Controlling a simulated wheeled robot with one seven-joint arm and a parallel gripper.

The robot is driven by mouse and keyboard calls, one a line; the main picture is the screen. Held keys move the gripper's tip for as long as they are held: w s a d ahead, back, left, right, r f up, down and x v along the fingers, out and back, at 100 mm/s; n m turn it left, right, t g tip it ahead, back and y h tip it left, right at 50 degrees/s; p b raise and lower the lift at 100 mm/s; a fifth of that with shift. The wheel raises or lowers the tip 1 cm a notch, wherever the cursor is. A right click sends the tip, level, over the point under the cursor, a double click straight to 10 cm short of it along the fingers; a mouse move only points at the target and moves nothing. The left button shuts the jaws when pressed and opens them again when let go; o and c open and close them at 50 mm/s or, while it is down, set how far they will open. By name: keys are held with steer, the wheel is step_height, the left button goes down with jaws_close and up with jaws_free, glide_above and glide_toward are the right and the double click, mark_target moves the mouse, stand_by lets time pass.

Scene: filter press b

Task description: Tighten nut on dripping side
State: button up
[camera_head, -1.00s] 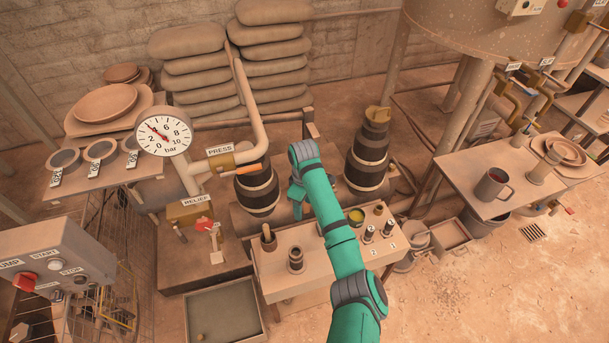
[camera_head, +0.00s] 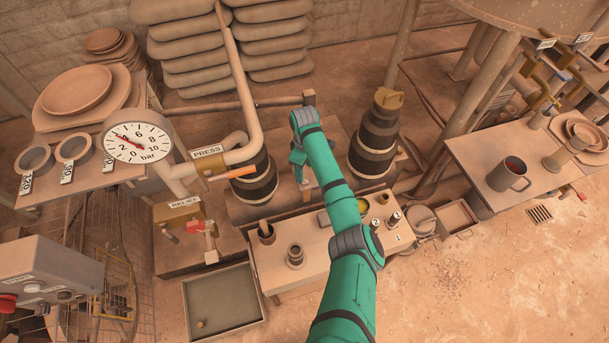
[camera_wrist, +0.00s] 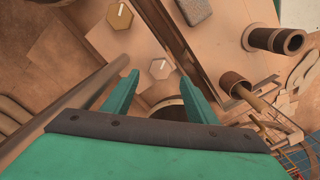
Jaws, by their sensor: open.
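In the wrist view, a pale hexagonal nut (camera_wrist: 160,68) with a white mark shows between and just beyond my fingertips. A second, tan hexagonal nut (camera_wrist: 120,15) with a white mark lies farther off at the top. My gripper (camera_wrist: 160,82) is open and empty, its fingers apart and not touching either nut. In the head view my gripper (camera_head: 299,165) hangs between the left banded cylinder (camera_head: 255,180) and the right banded cylinder (camera_head: 374,140). The nuts are not distinguishable there. I see no drip in either view, so the dripping side cannot be told.
A bench (camera_head: 285,278) with small cups and numbered parts stands in front of the cylinders. A pressure gauge (camera_head: 137,143), red relief handle (camera_head: 201,226) and grey tray (camera_head: 223,305) are left. A side table (camera_head: 470,160) with a mug (camera_head: 508,174) is right.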

mark_target(305, 179)
steer(key=shift+f, duration=2.7)
steer(key=shift+c, duration=0.3)
steer(key=c, duration=1)
